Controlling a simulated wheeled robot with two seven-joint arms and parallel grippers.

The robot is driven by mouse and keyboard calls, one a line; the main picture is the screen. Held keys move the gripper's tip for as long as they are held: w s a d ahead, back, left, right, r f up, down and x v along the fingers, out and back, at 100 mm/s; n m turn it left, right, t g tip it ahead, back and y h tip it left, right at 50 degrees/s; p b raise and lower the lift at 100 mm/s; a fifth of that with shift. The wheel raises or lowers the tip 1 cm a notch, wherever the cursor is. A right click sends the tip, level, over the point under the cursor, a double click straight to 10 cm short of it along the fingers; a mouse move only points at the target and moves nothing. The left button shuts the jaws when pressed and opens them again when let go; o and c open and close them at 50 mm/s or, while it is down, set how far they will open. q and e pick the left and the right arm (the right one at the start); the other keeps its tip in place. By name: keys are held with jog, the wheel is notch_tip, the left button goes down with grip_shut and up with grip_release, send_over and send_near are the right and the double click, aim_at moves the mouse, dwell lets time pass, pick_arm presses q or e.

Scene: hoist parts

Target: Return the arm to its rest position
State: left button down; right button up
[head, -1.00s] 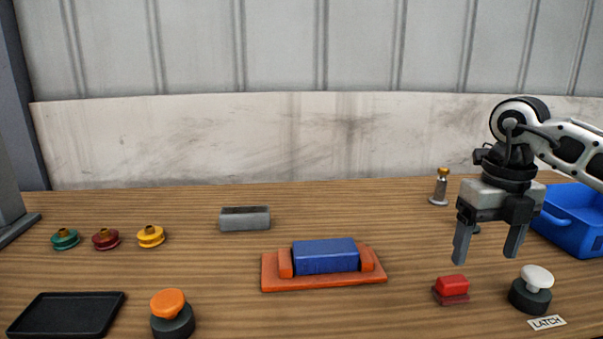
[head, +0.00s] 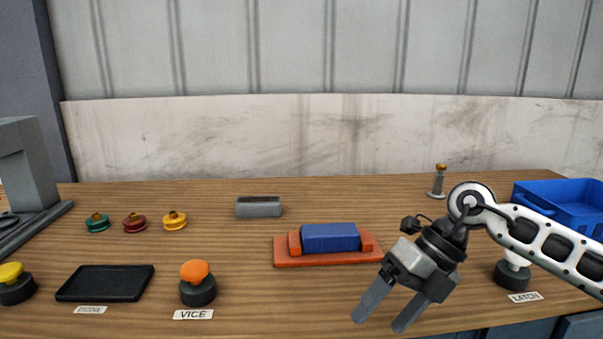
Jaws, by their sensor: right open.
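My right arm (head: 545,235) comes in from the right edge. Its gripper (head: 380,318) hangs tilted down to the left over the front of the table. The jaws are open, with nothing between the two fingers. The gripper is in front of and to the right of the orange vice base (head: 330,260), which holds a blue block (head: 330,238). My left gripper does not show.
The wooden table (head: 230,235) bears a black tray (head: 105,283), orange-topped VICE button (head: 197,284), yellow-topped button (head: 14,284), white-topped LATCH button (head: 512,270), several coloured pulleys (head: 135,222), a grey channel block (head: 258,207), a metal post (head: 437,183) and a blue bin (head: 565,200).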

jog(key=s+a+r+m+t+y+p, duration=0.1)
jog(key=s+a+r+m+t+y, duration=0.15)
jog(key=a+m+y, duration=0.35)
jog(key=s+a+r+m+t+y, duration=0.2)
jog(key=s+a+m+t+y, duration=0.1)
jog(key=a+y, duration=0.55)
jog(key=w+d+f+m+t+h+p, duration=0.1)
jog(key=d+f+m+t+h, duration=0.5)
jog(key=m, duration=0.6)
jog(key=d+f+m+t+h+p, duration=0.1)
jog(key=d+f+m+t+h, duration=0.3)
jog(key=f+m+t+h, duration=0.5)
jog(key=s+d+f+m+g+h, duration=0.3)
jog(key=s+d+f+m+g, duration=0.2)
jog(key=s+f+m+g, duration=0.2)
jog(key=s+f, duration=0.2)
jog(key=s, duration=0.1)
jog(key=shift+s+d+m+g, duration=0.2)
jog(key=shift+d+m+g, duration=0.15)
jog(key=shift+m, duration=0.05)
jog(key=shift+f, duration=0.1)
